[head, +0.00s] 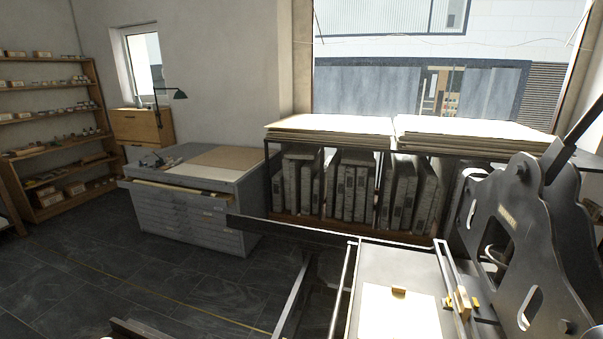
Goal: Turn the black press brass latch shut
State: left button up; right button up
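The black press (535,215) stands at the right, its dark side frame rising above a flat bed. A pale sheet or stone (395,318) lies on the bed. A small brass piece (463,302) sits on the bed's right rail, beside the side frame; it may be the brass latch, but it is too small to tell whether it is open or shut. Another small brass-coloured piece (399,292) sits at the far edge of the pale surface. Neither of my grippers is in view.
Beyond the press, a rack (322,195) holds several upright slabs, with flat boards (330,126) on top. A grey flat-file cabinet (190,212) stands left of it. Wooden shelves (52,125) line the left wall. Dark floor (110,280) is open at the left front.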

aim_at(447, 302)
jog(key=z, duration=1.35)
jog(key=k+z, duration=0.1)
